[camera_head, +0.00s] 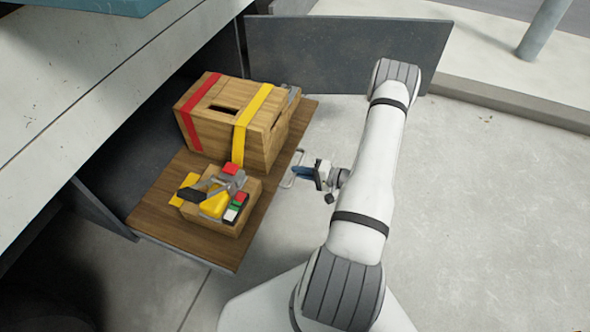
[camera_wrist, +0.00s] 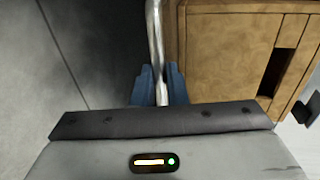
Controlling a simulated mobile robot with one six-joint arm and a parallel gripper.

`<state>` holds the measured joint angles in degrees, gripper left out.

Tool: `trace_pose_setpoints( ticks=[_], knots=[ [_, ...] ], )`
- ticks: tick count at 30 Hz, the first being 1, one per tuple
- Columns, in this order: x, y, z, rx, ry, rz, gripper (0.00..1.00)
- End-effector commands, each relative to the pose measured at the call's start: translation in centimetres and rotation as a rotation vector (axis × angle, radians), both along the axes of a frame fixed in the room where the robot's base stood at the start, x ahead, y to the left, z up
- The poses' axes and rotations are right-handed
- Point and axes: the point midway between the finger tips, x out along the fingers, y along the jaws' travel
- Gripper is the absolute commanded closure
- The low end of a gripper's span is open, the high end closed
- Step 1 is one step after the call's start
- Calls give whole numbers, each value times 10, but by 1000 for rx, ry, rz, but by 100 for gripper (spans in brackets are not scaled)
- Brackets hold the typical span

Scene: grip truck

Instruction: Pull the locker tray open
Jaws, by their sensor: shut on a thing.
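The locker tray (camera_head: 188,231) is a flat wooden board that sticks out of the dark locker under the white truck side. A metal bar handle (camera_head: 291,169) stands at its right edge; it also shows in the wrist view (camera_wrist: 154,40). My gripper (camera_head: 301,173) is at the handle. In the wrist view its blue fingers (camera_wrist: 160,88) are shut on the bar, one on each side. The inner end of the tray is hidden inside the locker.
A large wooden crate (camera_head: 217,132) with red and yellow straps stands on the tray's back half. A smaller wooden box (camera_head: 239,218) with tools on it stands in front. An open grey door panel (camera_head: 340,50) stands behind. Concrete floor (camera_head: 480,200) to the right is clear.

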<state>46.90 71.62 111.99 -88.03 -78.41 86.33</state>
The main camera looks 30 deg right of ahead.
Motion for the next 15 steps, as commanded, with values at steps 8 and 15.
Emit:
trace_pose_setpoints(
  ticks=[8,15],
  knots=[
    [2,6,-1,-1,1,15,100],
    [2,6,0,-1,0,15,74]
  ],
)
